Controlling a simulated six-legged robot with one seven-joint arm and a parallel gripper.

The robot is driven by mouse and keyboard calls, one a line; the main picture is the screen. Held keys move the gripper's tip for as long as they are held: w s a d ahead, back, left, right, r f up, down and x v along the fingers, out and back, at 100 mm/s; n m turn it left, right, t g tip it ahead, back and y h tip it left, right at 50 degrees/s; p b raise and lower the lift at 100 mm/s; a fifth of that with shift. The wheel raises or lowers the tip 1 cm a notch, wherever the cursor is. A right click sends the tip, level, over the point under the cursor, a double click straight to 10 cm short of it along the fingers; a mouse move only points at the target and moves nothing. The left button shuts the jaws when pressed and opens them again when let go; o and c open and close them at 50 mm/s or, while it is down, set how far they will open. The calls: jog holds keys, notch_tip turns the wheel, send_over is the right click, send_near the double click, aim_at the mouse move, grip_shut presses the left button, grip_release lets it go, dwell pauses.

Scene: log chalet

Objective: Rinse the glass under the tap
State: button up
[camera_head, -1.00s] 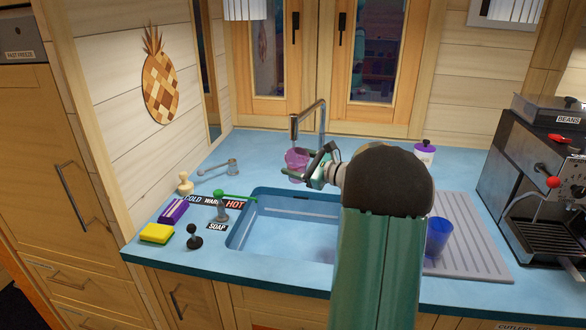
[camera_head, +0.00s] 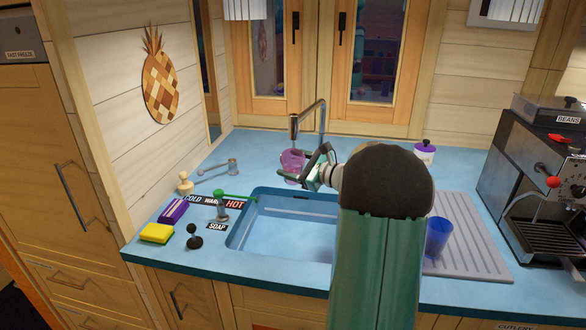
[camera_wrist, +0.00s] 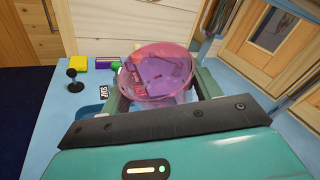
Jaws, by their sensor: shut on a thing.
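A purple-pink see-through glass (camera_head: 291,162) is held in my gripper (camera_head: 311,167), which is shut on it, below the spout of the tap (camera_head: 294,124). In the wrist view the same glass (camera_wrist: 158,72) sits between the two fingers of my gripper (camera_wrist: 155,92), its open mouth tilted toward the camera. The sink (camera_head: 285,225) lies below and in front of it. The tap lever with the green handle (camera_head: 235,197) is at the sink's left rim, by the COLD, WARM, HOT label (camera_head: 214,201). I cannot make out running water.
A blue cup (camera_head: 438,237) stands on the ribbed drainboard (camera_head: 468,245) right of the sink. A yellow sponge (camera_head: 157,233), a purple box (camera_head: 173,210) and a black-knobbed soap pump (camera_head: 194,237) stand on the left. A coffee machine (camera_head: 545,190) is at the right.

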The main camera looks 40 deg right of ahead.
jog(key=s+a, duration=0.4)
jog(key=s, duration=0.1)
jog(key=shift+a, duration=0.4)
jog(key=shift+s+r, duration=0.1)
jog(key=shift+s, duration=0.05)
dwell(1.3)
jog(key=s+a+r, duration=0.3)
jog(key=shift+s+a+r, duration=0.25)
jog(key=shift+r, duration=0.15)
jog(key=shift+s, duration=0.1)
dwell(0.9)
